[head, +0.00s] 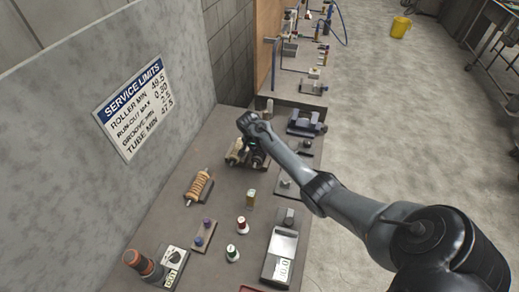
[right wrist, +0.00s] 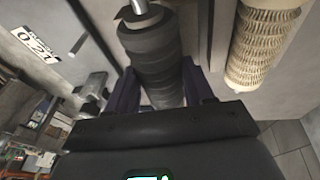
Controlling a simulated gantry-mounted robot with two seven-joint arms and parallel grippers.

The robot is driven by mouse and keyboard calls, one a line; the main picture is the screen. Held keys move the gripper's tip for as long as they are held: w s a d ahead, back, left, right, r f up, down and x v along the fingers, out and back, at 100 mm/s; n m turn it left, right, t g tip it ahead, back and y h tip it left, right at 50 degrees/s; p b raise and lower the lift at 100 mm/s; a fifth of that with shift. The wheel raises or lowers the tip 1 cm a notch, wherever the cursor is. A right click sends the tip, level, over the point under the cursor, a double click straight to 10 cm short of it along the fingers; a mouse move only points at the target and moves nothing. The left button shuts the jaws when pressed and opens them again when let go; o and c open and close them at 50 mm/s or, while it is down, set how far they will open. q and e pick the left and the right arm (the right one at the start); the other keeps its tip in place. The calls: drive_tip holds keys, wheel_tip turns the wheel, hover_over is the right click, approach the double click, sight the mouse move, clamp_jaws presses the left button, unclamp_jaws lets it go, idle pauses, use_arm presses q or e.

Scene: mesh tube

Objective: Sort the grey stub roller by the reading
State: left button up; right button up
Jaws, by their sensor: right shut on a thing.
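The grey stub roller (right wrist: 153,55) is a dark grey ribbed cylinder with a metal shaft end, seen in the right wrist view. My right gripper (right wrist: 157,88) is shut on it, with a dark blue finger on each side. In the head view my right gripper (head: 246,150) is low over the middle of the bench, and its arm hides much of the roller. The Service Limits sign (head: 133,105) on the grey panel lists roller, run-out, groove and tube limits. A gauge with a lit display (head: 283,268) stands at the front; I cannot read it surely. My left gripper is not in view.
A tan ridged roller (head: 198,187) lies left of the gripper. Red-topped (head: 241,224) and green-topped (head: 232,252) spools stand in front, and a dial box (head: 173,262) sits front left. A blue-grey fixture (head: 306,124) stands behind right. Open floor (head: 420,110) lies right.

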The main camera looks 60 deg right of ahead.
drive_tip(key=shift+r, duration=0.1)
drive_tip(key=shift+p, duration=0.4)
idle(0.6)
drive_tip(key=shift+f, duration=0.35)
drive_tip(key=shift+f+b, duration=0.3)
drive_tip(key=shift+f, duration=0.1)
idle(0.6)
drive_tip(key=shift+f, duration=0.3)
idle(0.7)
drive_tip(key=shift+p, duration=0.35)
idle(0.6)
